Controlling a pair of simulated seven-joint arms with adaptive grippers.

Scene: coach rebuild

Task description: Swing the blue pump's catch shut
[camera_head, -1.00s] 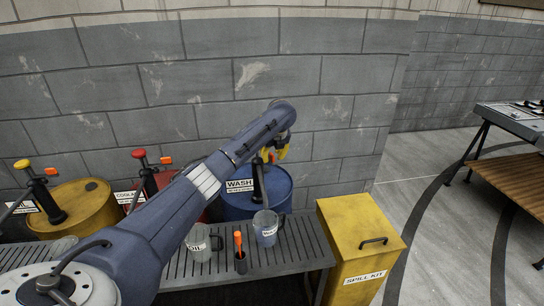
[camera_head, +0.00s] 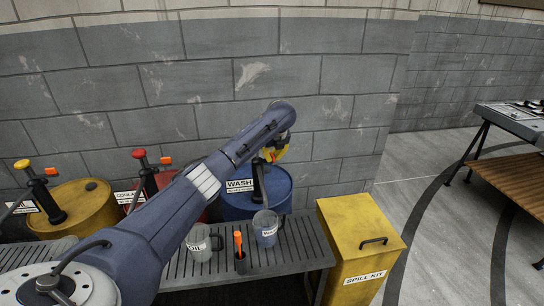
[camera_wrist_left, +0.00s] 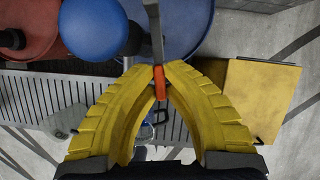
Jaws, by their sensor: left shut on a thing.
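The blue drum (camera_head: 275,190), labelled WASH, stands by the wall with a dark pump post (camera_head: 258,182) rising from it. The pump's blue round knob (camera_wrist_left: 93,28) shows in the left wrist view; my arm hides it in the head view. The orange catch (camera_wrist_left: 160,83) shows at the pump's grey bar (camera_wrist_left: 153,30). My left gripper (camera_head: 271,155) is at the top of this pump. Its yellow fingertips (camera_wrist_left: 160,72) meet around the orange catch and are shut on it. My right gripper is in neither view.
A red-knobbed pump (camera_head: 143,172) and a yellow-knobbed pump (camera_head: 38,185) stand to the left. Below are a grey slatted bench (camera_head: 290,262), an OIL jug (camera_head: 200,243), a WASH jug (camera_head: 266,230) and an orange-topped holder (camera_head: 239,255). The yellow spill kit bin (camera_head: 360,235) stands right.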

